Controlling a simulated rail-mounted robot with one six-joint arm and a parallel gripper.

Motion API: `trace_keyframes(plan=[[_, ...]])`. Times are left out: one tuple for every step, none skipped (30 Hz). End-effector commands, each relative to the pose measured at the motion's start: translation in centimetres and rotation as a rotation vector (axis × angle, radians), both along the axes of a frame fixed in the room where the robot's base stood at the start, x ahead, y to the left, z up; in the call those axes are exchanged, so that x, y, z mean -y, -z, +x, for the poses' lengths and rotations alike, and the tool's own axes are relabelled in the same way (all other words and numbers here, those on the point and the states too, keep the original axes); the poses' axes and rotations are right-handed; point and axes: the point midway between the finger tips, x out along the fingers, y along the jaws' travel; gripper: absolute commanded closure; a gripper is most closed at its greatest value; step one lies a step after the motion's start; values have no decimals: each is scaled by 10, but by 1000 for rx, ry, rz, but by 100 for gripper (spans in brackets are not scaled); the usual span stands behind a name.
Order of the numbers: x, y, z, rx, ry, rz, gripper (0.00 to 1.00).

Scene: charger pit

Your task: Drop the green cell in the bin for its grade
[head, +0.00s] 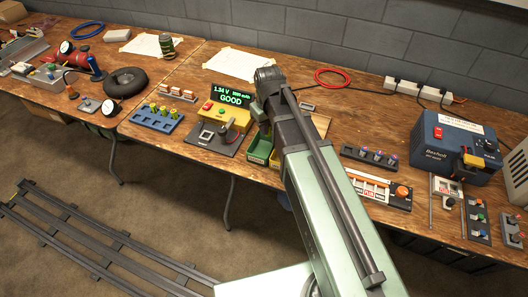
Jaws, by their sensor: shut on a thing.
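My gripper (263,128) points down from the end of my arm, over the near side of the small bins beside the tester. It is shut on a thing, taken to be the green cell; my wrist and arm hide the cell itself. A green bin (258,152) shows just below my gripper, and part of another bin shows to its right. My arm covers the rest of the bin row. The tester (222,122), yellow on a dark base, stands left of my gripper. Its display (231,95) reads 1.34 V and GOOD.
A blue rack (157,121) with several yellow-green-topped items stands left of the tester. A row of small items (178,94) lies behind it. Right of my arm are a switch panel (378,190) and a blue machine (455,145). A red cable ring (332,77) lies behind.

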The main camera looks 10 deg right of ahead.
Motion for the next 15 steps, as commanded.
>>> trace_keyframes(plan=[[0, 14, 0, 0, 0, 0, 100], [0, 19, 0, 0, 0, 0, 100], [0, 26, 0, 0, 0, 0, 100], [0, 31, 0, 0, 0, 0, 100], [0, 36, 0, 0, 0, 0, 100], [0, 41, 0, 0, 0, 0, 100], [0, 45, 0, 0, 0, 0, 100], [0, 48, 0, 0, 0, 0, 100], [0, 50, 0, 0, 0, 0, 100], [0, 52, 0, 0, 0, 0, 100], [0, 52, 0, 0, 0, 0, 100], [0, 52, 0, 0, 0, 0, 100], [0, 51, 0, 0, 0, 0, 100], [0, 51, 0, 0, 0, 0, 100], [0, 50, 0, 0, 0, 0, 100]])
